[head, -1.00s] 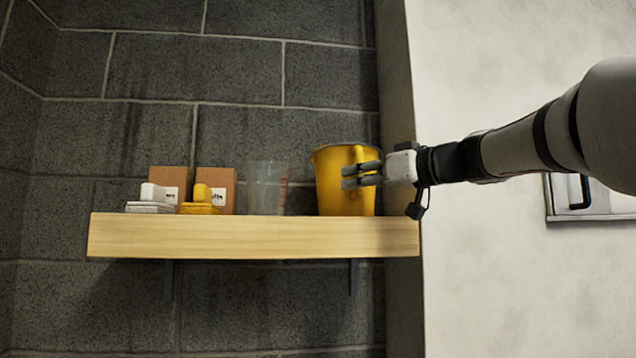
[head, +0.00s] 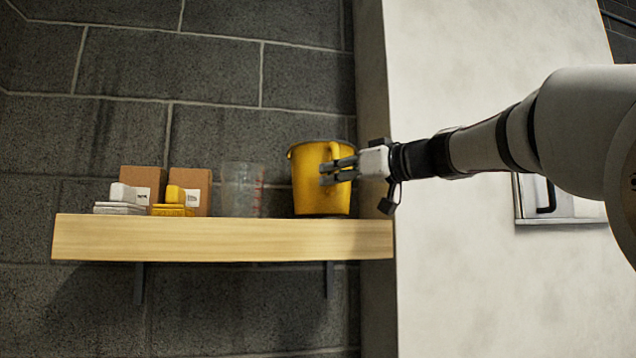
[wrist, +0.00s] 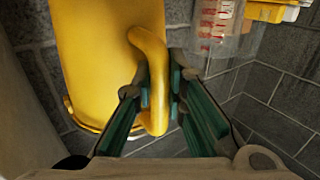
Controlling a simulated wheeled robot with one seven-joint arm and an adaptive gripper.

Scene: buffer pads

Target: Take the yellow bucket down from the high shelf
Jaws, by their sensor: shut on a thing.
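The yellow bucket (head: 310,185) is upright at the right end of the wooden shelf (head: 215,238). In the head view its base is at the shelf top, and I cannot tell whether it touches. My gripper (head: 337,172) reaches in from the right, level with the bucket's upper half. In the wrist view, the bucket (wrist: 105,60) fills the left side, and its handle (wrist: 157,75) runs between the green-padded fingers of my gripper (wrist: 160,92). The fingers are shut on the handle.
A clear measuring jug (head: 241,190) stands just left of the bucket. Two brown boxes (head: 144,178), a white brush (head: 120,200) and a yellow brush (head: 174,200) are further left. A pale wall (head: 450,90) and a metal panel with a handle (head: 548,196) are at the right.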

